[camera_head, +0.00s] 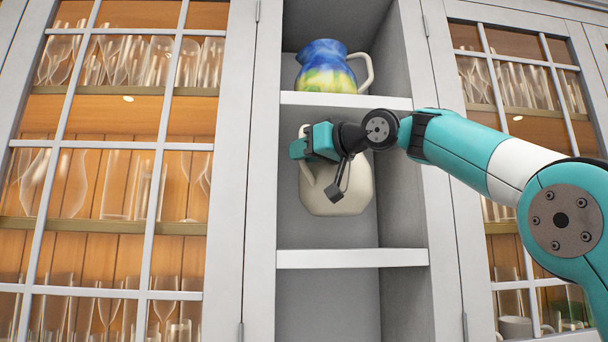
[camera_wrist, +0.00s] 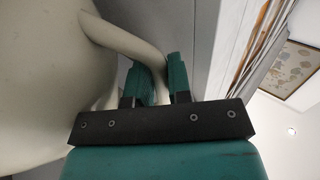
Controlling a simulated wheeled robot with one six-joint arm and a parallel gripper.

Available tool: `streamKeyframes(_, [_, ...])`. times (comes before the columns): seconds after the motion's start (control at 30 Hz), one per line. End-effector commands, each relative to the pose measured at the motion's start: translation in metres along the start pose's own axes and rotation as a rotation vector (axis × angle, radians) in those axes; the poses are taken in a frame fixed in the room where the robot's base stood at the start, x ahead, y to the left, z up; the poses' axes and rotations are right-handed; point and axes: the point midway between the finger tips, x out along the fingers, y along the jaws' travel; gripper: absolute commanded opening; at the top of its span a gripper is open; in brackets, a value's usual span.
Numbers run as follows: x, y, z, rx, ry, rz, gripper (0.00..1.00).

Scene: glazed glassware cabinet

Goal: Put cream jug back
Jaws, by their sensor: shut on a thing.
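The cream jug (camera_head: 335,193) is in the open middle column of the cabinet, above the middle shelf (camera_head: 350,258) and below the upper one. A gap shows between its base and the middle shelf. My gripper (camera_head: 306,150) is at the jug's upper left, partly in front of it. In the wrist view, the jug's body (camera_wrist: 40,80) fills the left side, and my gripper's two teal fingers (camera_wrist: 163,80) are shut on its curved handle (camera_wrist: 125,38). My gripper and wrist hide the jug's top in the head view.
A blue, yellow and green jug (camera_head: 325,68) stands on the upper shelf (camera_head: 345,101). Glazed doors with glassware flank the column, left (camera_head: 157,150) and right (camera_head: 480,112). The bay below the middle shelf looks empty where visible.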

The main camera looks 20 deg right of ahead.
Motion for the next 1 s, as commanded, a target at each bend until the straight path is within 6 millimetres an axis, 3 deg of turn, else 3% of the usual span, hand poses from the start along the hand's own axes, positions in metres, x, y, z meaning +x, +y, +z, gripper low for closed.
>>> streamKeyframes(0.2, [0.0,0.0,0.02,-0.003,0.005,0.0,0.0])
streamKeyframes(0.47, [-0.001,0.0,0.031,-0.004,0.006,0.0,0.0])
streamKeyframes(0.73, [-0.001,-0.001,0.062,-0.003,0.004,0.001,0.0])
streamKeyframes(1.0, [0.002,0.002,0.067,-0.005,0.007,0.001,0.0])
